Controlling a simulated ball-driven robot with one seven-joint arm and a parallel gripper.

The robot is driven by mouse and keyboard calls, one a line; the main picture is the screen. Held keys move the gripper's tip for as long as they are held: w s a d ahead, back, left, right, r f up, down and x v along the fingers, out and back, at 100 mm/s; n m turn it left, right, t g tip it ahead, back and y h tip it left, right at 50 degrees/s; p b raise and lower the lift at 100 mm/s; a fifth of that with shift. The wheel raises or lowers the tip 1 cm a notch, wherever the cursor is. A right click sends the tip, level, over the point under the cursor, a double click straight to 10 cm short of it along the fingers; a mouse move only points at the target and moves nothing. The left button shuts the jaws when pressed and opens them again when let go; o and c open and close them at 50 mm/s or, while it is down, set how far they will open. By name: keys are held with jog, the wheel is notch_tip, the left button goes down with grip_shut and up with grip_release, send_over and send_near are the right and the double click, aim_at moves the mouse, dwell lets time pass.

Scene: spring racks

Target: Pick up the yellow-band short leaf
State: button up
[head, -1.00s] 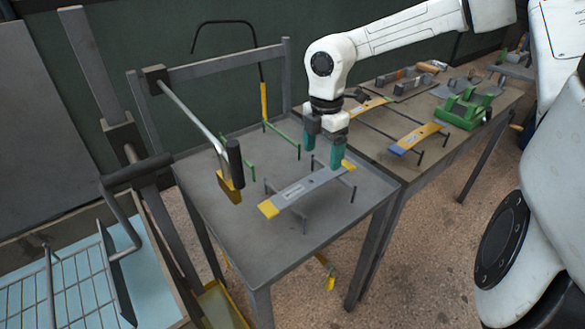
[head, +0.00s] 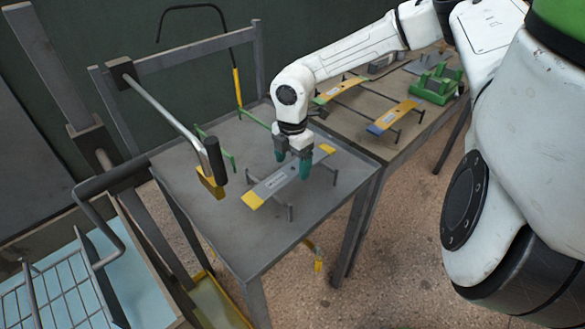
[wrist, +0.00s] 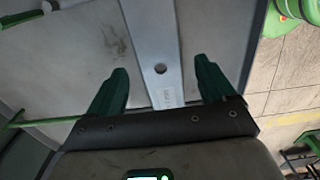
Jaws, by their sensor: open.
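The yellow-band short leaf is a flat grey bar (head: 270,187) with yellow ends and a pale label. It lies across a small low stand on the near grey table. My gripper (head: 292,166) is over the leaf's middle, pointing down, with its green fingers apart. In the wrist view the leaf (wrist: 153,38) runs between the open fingers (wrist: 160,78), with a gap on each side. A small hole and the label show on it there. How far the fingertips reach below the leaf's top is not clear.
A hanging black-handled tool (head: 213,160) is left of the leaf. The second table holds two more leaves (head: 393,116) (head: 340,90) and a green block (head: 437,85). The near table's front is clear.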

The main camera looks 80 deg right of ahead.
jog(key=shift+f, duration=0.7)
jog(key=shift+c, duration=0.4)
jog(key=shift+r, duration=0.1)
grip_shut()
jog(key=shift+r+p, duration=0.4)
jog(key=shift+r, duration=0.1)
notch_tip(320, 180, up, 3)
jog(key=shift+d+f+p, duration=0.1)
jog(key=shift+p, duration=0.8)
jog(key=s+a+r+p, duration=0.2)
jog(key=s+a+r, duration=0.7)
jog(key=s, duration=0.1)
jog(key=shift+a, duration=0.35)
